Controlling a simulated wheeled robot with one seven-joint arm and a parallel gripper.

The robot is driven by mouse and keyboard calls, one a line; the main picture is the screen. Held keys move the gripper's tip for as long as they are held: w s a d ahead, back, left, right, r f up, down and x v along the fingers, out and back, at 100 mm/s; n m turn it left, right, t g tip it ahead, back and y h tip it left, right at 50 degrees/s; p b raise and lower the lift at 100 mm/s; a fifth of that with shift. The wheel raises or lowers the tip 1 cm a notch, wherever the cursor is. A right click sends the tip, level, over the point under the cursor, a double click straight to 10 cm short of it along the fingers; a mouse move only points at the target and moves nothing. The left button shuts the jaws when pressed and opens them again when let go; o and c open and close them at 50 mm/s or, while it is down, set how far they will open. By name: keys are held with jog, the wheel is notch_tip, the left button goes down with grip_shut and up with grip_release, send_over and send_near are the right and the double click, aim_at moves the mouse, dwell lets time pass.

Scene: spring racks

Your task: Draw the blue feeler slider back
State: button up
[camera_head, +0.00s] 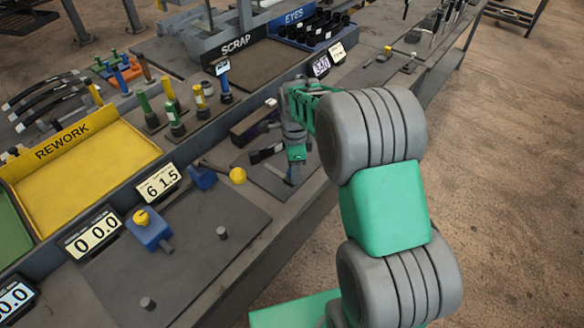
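My gripper (291,176) points down over the dark bench plate, right of the display reading 61.5. Its fingers are small here and seen edge-on, so I cannot tell whether they are apart or hold anything. A blue block (203,178) with a yellow ball knob (237,176) beside it sits to the left of my gripper, apart from it. Another blue block (149,231) with a yellow knob on top stands nearer, on the front-left plate. A dark purplish block (254,124) lies just left of my wrist. I cannot tell which is the feeler slider.
A yellow REWORK tray (88,165) and upright coloured plungers (172,118) stand on the left. A SCRAP bin (238,45) and a blue EYES tray (300,30) are at the back. Short grey pegs (221,233) rise from the front plate. Open floor lies right of the bench.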

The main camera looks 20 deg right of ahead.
jog(key=shift+o, duration=0.9)
jog(key=shift+w+a, duration=0.1)
jog(key=shift+a, duration=0.1)
jog(key=shift+r, duration=0.2)
notch_tip(320, 180, up, 7)
jog(key=shift+r+b, duration=0.2)
jog(key=shift+b, duration=0.5)
